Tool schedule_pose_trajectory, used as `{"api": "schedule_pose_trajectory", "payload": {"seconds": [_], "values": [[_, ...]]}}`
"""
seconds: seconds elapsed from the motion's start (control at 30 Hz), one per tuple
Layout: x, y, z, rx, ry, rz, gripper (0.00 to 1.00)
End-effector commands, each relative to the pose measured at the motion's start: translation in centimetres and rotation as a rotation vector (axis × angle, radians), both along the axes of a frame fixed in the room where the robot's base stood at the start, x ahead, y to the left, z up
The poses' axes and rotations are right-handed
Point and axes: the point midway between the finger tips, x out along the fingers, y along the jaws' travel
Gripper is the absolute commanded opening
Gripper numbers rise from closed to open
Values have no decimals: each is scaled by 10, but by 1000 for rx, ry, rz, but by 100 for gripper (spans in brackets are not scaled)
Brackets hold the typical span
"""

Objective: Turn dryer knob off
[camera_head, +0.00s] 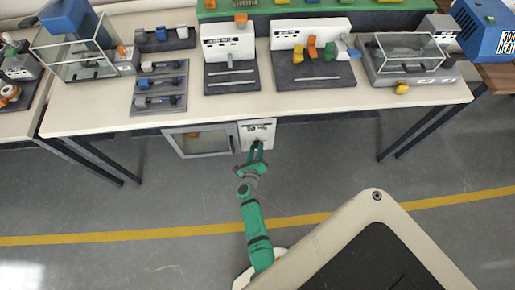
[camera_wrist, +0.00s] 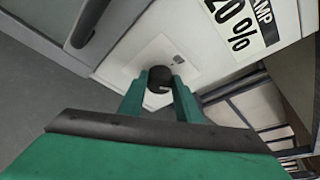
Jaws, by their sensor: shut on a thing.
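The dryer (camera_head: 203,143) stands under the table, with a glass-fronted door on the left and a white control panel (camera_head: 257,127) on the right. The dryer knob (camera_wrist: 159,77) is a small black round knob on the white panel, in the middle of the wrist view. My gripper (camera_wrist: 160,84) has its two green fingers on either side of the knob, shut on it. In the head view my gripper (camera_head: 256,150) reaches up to the panel's lower part, and the knob is too small to make out there. A printed label (camera_wrist: 243,27) reading "20 %" is on the panel.
The long table (camera_head: 310,109) passes above the dryer and holds several lab devices and racks. A dark door handle (camera_wrist: 90,22) is at upper left in the wrist view. The grey floor (camera_head: 330,165) in front is clear, with a yellow line across it.

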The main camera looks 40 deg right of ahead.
Motion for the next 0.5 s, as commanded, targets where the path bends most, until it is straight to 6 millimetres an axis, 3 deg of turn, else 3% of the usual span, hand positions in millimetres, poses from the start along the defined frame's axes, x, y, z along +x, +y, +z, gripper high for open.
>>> {"api": "schedule_pose_trajectory", "payload": {"seconds": [0.5], "values": [[1, 2, -5, -419, 258, -3, 8]]}}
